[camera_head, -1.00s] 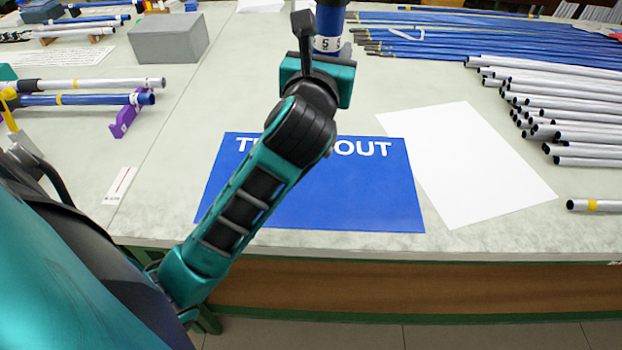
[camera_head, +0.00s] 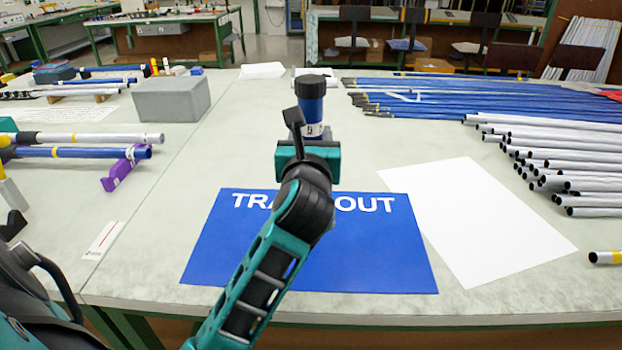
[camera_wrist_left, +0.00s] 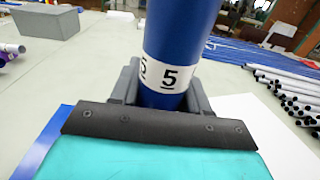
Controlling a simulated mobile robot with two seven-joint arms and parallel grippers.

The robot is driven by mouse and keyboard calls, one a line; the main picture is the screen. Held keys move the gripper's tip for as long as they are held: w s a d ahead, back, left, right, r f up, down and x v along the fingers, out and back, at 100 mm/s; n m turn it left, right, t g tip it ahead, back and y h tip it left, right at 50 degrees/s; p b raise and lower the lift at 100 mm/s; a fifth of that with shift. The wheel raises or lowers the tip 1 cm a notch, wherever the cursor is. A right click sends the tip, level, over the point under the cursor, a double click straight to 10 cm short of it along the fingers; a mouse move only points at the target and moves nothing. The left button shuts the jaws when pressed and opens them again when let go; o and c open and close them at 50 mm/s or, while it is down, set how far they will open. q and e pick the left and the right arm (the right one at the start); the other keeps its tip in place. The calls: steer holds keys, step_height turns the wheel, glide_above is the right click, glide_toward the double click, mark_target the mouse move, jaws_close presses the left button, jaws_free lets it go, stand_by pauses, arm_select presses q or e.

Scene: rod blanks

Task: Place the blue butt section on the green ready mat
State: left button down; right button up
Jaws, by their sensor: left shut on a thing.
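The blue butt section (camera_head: 311,110) stands roughly upright in my left gripper (camera_head: 315,137), above the table. It has a black top end and a white label band. My left wrist view shows the blue section (camera_wrist_left: 180,30) between the grey jaws of my left gripper (camera_wrist_left: 160,95); the band reads 5. The jaws are shut on it just at or below the label. Its lower end is hidden by the gripper. I see no green mat clearly in either view. My right gripper is out of view.
A blue mat (camera_head: 380,255) with white letters lies in front, partly behind my left arm. A white sheet (camera_head: 475,225) lies right of it. Silver tubes (camera_head: 560,170) and blue rods (camera_head: 470,95) lie right. A grey block (camera_head: 170,99) and purple rest (camera_head: 125,170) stand left.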

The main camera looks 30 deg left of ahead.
arm_select(q)
step_height(320, 180, down, 6)
steer(key=shift+f+b, duration=0.25)
steer(key=shift+b, duration=0.7)
steer(key=c, duration=0.5)
jaws_free()
steer(key=shift+c, duration=0.2)
